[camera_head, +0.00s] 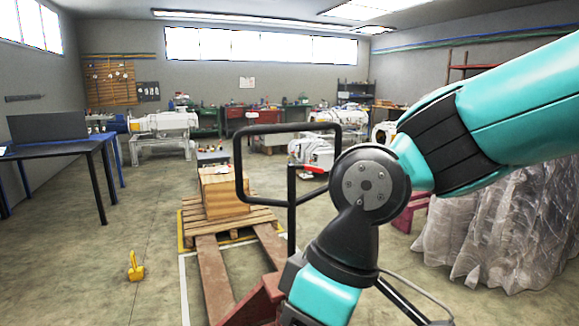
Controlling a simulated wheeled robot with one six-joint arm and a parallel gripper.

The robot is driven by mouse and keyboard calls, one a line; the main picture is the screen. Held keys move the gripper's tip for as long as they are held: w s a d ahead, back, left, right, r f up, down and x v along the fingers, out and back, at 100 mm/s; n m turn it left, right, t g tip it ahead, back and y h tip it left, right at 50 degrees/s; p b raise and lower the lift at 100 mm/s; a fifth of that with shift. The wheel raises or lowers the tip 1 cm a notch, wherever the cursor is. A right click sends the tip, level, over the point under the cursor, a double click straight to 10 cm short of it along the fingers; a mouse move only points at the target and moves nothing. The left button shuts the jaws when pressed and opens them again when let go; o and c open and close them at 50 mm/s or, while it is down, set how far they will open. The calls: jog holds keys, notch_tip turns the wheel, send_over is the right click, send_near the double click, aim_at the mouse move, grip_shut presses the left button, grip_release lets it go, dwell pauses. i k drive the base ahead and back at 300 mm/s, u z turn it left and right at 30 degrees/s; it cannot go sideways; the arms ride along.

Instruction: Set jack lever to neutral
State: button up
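The pallet jack stands in front of me, with its black loop handle (238,165) upright in the middle of the view. A small lever with a red part (314,169) shows inside the loop at its right, close beside my arm's round joint. I cannot tell the lever's setting. The jack's red base (254,306) is at the bottom, partly hidden by my arm, and its forks (215,277) run under a wooden pallet. My teal and black arm comes in from the right, bends in front of the handle's right side and runs down past the bottom edge. My gripper's fingers are out of view.
A wooden box (224,194) sits on the pallet (190,228). A yellow object (135,266) stands on the floor at left. A dark-topped table (52,147) is at far left. Plastic-wrapped goods (500,235) fill the right side. The floor left of the forks is mostly free.

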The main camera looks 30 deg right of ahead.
aim_at(305, 166)
jog(key=z, duration=0.1)
jog(key=i, duration=0.75)
jog(key=z, duration=0.8)
jog(key=i, duration=0.55)
jog(key=z, duration=0.4)
